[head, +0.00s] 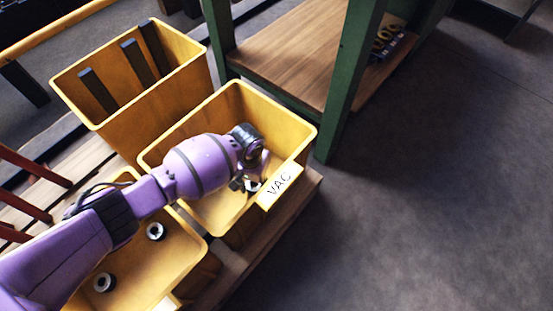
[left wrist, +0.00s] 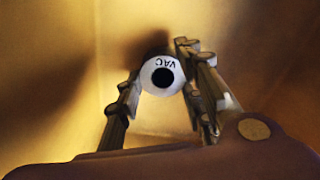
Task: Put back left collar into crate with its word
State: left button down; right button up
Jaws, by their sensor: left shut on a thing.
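The collar (left wrist: 149,72) is a small round piece with a white face, a dark centre hole and the word VAC on it. My left gripper (left wrist: 165,105) is shut on it, one finger on each side. In the head view my left gripper (head: 249,183) reaches down inside a yellow crate (head: 207,212), whose front label (head: 280,186) reads VAC. The wrist view shows yellow crate walls around the collar. A part of the collar (head: 253,187) shows in the head view, the rest hidden by the gripper. My right gripper is not in view.
A nearer yellow crate (head: 185,262) holds two more collars (head: 155,231) (head: 104,282). A farther yellow crate (head: 130,125) holds dark bars. A green-framed wooden bench (head: 295,55) stands behind, with ring parts on its shelf (head: 385,45). The floor on the right is clear.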

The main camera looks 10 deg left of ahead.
pick_arm(q)
jog(key=shift+f, duration=0.4)
jog(key=c, duration=1.4)
grip_release()
jog(key=shift+o, duration=1.1)
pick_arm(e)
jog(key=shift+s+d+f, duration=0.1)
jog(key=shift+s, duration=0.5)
pick_arm(q)
jog(key=shift+r, duration=0.15)
notch_tip(320, 180, up, 12)
jog(key=p, duration=0.6)
jog(key=shift+r, duration=0.2)
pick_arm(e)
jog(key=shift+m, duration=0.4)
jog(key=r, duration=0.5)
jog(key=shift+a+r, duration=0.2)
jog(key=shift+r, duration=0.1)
